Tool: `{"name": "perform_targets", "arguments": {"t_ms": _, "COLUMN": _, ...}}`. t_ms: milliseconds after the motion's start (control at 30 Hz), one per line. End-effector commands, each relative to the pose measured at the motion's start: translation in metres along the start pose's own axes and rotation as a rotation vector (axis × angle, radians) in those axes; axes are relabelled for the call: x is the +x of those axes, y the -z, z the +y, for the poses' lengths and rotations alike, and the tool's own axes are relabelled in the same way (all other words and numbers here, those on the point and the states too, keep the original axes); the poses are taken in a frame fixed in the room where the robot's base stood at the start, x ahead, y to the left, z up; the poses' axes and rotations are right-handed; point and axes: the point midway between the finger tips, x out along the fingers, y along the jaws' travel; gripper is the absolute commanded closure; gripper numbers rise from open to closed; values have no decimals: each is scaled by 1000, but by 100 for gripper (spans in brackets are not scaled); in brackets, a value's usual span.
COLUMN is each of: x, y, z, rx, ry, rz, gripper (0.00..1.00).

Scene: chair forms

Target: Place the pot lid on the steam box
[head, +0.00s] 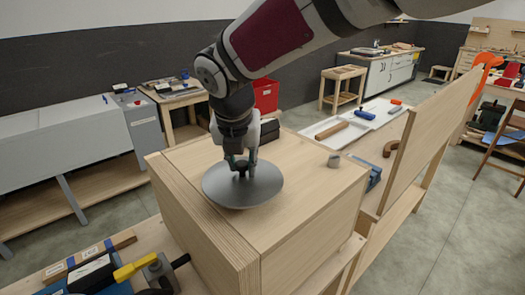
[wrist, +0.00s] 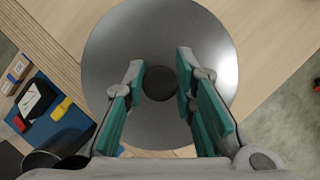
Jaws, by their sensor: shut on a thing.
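The pot lid (head: 262,190) is a grey metal disc with a dark round knob; it also shows in the wrist view (wrist: 125,45). In the head view it appears over the top of the wooden steam box (head: 300,190), near its left part. I cannot tell whether the lid touches the box top. My gripper (head: 241,166) points down at the lid's middle. In the wrist view its teal-padded fingers (wrist: 160,85) stand on both sides of the dark knob (wrist: 159,83) and are shut on it. The steam box's wood shows around the lid in the wrist view (wrist: 265,35).
Tools, including a yellow-handled one (head: 135,268), lie on the bench at front left. A white tray (head: 350,125) with tools lies behind the box. A wooden panel (head: 435,135) rises at right.

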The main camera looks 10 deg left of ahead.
Motion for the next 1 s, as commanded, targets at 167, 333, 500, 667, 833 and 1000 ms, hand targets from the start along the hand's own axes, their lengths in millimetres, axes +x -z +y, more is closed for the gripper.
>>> {"name": "perform_targets", "arguments": {"t_ms": 167, "x": 18, "y": 9, "z": 0, "rx": -2, "ry": 1, "rz": 3, "gripper": 100}}
{"name": "perform_targets", "arguments": {"t_ms": 333, "x": 32, "y": 13, "z": 0, "rx": -1, "ry": 0, "rz": 0, "gripper": 100}}
{"name": "perform_targets", "arguments": {"t_ms": 500, "x": 32, "y": 13, "z": 0, "rx": 0, "ry": -1, "rz": -2, "gripper": 100}}
{"name": "perform_targets", "arguments": {"t_ms": 667, "x": 35, "y": 13, "z": 0, "rx": -1, "ry": 0, "rz": -1, "gripper": 100}}
{"name": "perform_targets", "arguments": {"t_ms": 833, "x": 34, "y": 14, "z": 0, "rx": 0, "ry": 0, "rz": 0, "gripper": 55}}
{"name": "perform_targets", "arguments": {"t_ms": 1000, "x": 34, "y": 14, "z": 0, "rx": 0, "ry": 0, "rz": 0, "gripper": 55}}
